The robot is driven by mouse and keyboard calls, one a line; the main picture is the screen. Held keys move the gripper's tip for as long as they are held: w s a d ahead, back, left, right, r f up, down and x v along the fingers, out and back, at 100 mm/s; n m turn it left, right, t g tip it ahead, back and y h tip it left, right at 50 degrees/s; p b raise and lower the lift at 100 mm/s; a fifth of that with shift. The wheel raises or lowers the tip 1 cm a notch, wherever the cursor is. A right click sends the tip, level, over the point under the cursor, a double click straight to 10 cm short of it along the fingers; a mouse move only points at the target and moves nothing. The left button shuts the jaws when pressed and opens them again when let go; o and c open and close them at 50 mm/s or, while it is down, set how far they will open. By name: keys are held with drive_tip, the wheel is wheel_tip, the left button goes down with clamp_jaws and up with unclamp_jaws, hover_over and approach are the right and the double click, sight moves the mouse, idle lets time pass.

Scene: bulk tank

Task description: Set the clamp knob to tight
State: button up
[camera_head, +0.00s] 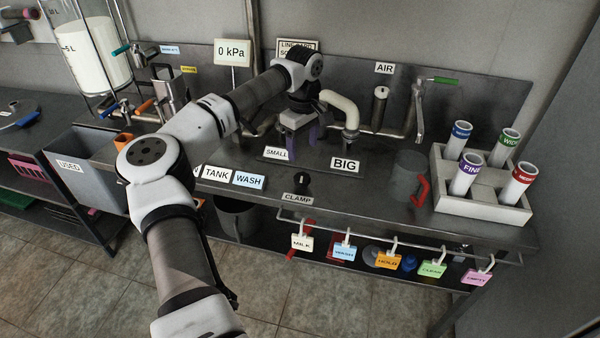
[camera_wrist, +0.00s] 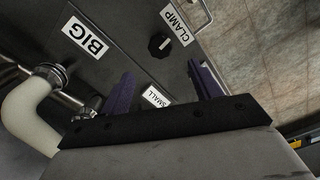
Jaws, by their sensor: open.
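The clamp knob (camera_head: 301,179) is a small black knob on the grey bench panel, just behind the CLAMP label (camera_head: 298,198). In the wrist view the knob (camera_wrist: 159,45) shows a white pointer mark on its face, beside the CLAMP label (camera_wrist: 177,25). I cannot read any tight or loose marks around it. My gripper (camera_head: 301,140) is open and empty above the panel, behind the knob near the SMALL label (camera_head: 277,153). In the wrist view its purple fingers (camera_wrist: 163,86) stand apart, and the knob lies beyond them, untouched.
A cream elbow pipe (camera_head: 347,108) stands right of my gripper, behind the BIG label (camera_head: 345,165). A grey cup with a red handle (camera_head: 411,176) and a rack of labelled tubes (camera_head: 480,210) stand farther right. Coloured tags (camera_head: 345,252) hang on the front rail. The panel around the knob is clear.

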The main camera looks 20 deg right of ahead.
sight(303, 177)
wheel_tip(303, 177, down, 10)
drive_tip(key=shift+f+p, duration=0.25)
drive_tip(key=shift+p, duration=0.9)
drive_tip(key=c, duration=1)
